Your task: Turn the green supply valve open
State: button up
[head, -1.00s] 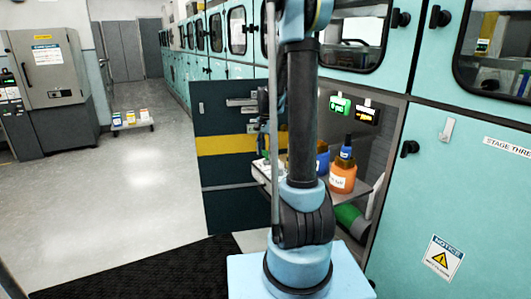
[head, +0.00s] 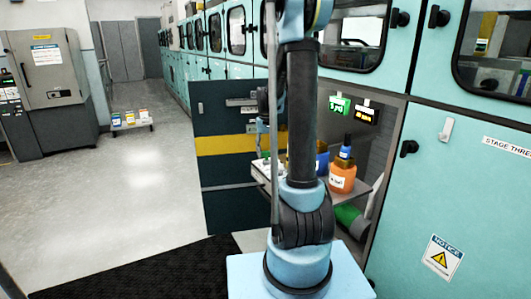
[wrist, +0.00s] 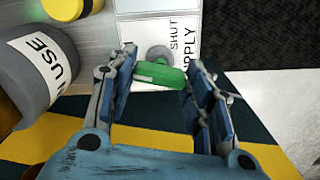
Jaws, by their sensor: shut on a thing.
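The green supply valve handle (wrist: 160,75) shows in the wrist view, lying roughly crosswise in the picture over a round grey hub (wrist: 158,54). A white plate (wrist: 186,25) behind it reads "SHUT" and "SUPPLY". My gripper (wrist: 163,60) has one blue-padded finger on each side of the handle and is shut on it. In the head view my arm hides the valve and most of the gripper, which is at the open cabinet.
A grey container (wrist: 40,68) marked "USE" and a yellow-topped item (wrist: 66,8) stand close left of the fingers. In the head view a dark open door (head: 222,172) borders the cabinet.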

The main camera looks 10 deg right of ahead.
jog(key=shift+w+a+n, duration=0.1)
jog(key=shift+w+n, duration=0.05)
jog(key=shift+n, duration=1.45)
jog(key=o, duration=1)
jog(key=shift+o, duration=0.2)
notch_tip(320, 180, up, 12)
